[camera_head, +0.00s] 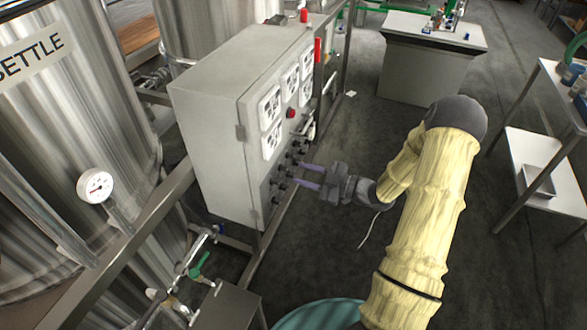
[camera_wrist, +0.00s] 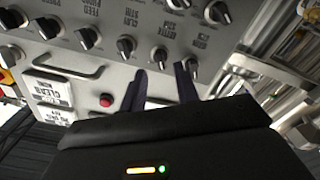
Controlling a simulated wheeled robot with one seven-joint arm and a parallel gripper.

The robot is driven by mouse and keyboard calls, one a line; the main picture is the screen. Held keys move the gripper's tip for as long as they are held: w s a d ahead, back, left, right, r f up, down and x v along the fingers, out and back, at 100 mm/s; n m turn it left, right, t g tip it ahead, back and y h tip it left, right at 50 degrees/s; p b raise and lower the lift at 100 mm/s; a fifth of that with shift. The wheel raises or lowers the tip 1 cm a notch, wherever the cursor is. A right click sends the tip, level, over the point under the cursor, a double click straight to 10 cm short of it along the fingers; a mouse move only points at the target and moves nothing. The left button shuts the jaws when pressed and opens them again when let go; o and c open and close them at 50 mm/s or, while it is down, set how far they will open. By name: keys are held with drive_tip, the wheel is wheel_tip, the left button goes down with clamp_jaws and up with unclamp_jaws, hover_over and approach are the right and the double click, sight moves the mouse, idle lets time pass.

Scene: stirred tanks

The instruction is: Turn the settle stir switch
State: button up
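My gripper (camera_head: 298,175) points at the lower knobs on the front of the grey control cabinet (camera_head: 210,140). Its two dark fingers (camera_wrist: 161,76) are apart with nothing between them in the wrist view. A black rotary knob (camera_wrist: 158,58) with a pale pointer line lies just beyond the fingertips, roughly in line with the gap. The small label above this knob seems to read SETTLE, but it is blurred, so I cannot be sure it is the settle stir switch. I cannot tell whether the fingertips touch the panel.
Neighbouring knobs (camera_wrist: 126,46) and (camera_wrist: 190,65) sit close on both sides. A red button (camera_wrist: 106,100) and a bar handle (camera_wrist: 68,72) are on the panel. The tank marked SETTLE (camera_head: 60,110) stands left. A steel rail (camera_head: 125,245) runs in front; open floor lies right.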

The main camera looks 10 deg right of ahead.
sight(283, 168)
drive_tip(key=x, duration=0.4)
clamp_jaws()
drive_tip(key=shift+m+p, duration=0.4)
drive_tip(key=shift+m, duration=0.1)
drive_tip(key=m+p, duration=0.3)
drive_tip(key=m, duration=0.8)
drive_tip(key=shift+r+p, duration=0.1)
drive_tip(key=shift+p, duration=0.3)
